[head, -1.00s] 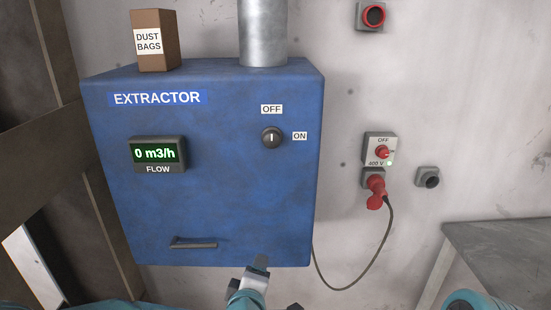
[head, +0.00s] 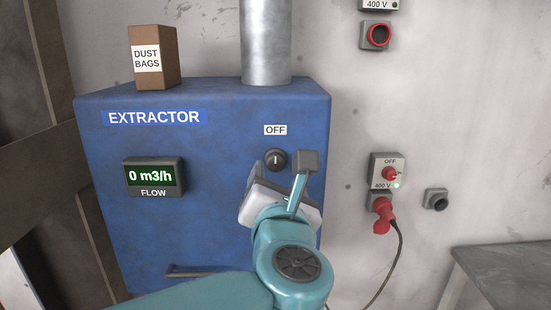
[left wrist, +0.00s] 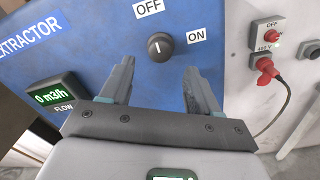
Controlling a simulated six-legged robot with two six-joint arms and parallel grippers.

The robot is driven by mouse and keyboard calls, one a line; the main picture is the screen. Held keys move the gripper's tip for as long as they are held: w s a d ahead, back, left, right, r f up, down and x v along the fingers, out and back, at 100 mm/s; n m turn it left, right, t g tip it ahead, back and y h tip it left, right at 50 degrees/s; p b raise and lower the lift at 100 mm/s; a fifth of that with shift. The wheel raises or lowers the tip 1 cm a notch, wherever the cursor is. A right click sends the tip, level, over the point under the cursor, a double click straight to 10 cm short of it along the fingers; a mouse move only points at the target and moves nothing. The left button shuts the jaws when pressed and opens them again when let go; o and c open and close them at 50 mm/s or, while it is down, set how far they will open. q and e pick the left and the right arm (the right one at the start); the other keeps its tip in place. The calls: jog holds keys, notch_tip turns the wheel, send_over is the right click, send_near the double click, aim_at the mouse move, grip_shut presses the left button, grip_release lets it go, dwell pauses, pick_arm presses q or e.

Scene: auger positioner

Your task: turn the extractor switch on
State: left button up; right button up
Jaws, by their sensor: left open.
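The extractor switch (head: 275,160) is a round dark knob with a white mark on the front of the blue extractor box (head: 230,225). Its mark points up at the OFF label (head: 275,130). The ON label (left wrist: 196,36) shows right of the knob (left wrist: 160,46) in the left wrist view; my gripper covers it in the head view. My left gripper (head: 281,165) is open, in front of the box just below the knob. In the left wrist view its two fingers (left wrist: 161,76) point up toward the knob, one on each side, with nothing between them. My right gripper is not in view.
The flow display (head: 153,176) reads 0 m3/h. A box of dust bags (head: 152,58) and a metal pipe (head: 266,40) stand on top. Right of the box, a 400 V switch (head: 389,172) has a red plug (head: 382,215) and hanging cable. A grey table (head: 505,262) is at the lower right.

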aim_at(275, 165)
pick_arm(q)
jog(key=w+p, duration=0.1)
jog(key=w, duration=0.4)
jog(key=shift+w+a+r, duration=0.1)
jog(key=shift+w, duration=0.3)
jog(key=shift+s+r, duration=0.1)
jog(key=shift+s, duration=0.3)
jog(key=shift+w, duration=0.25)
jog(key=c, duration=0.9)
jog(key=shift+c, duration=0.7)
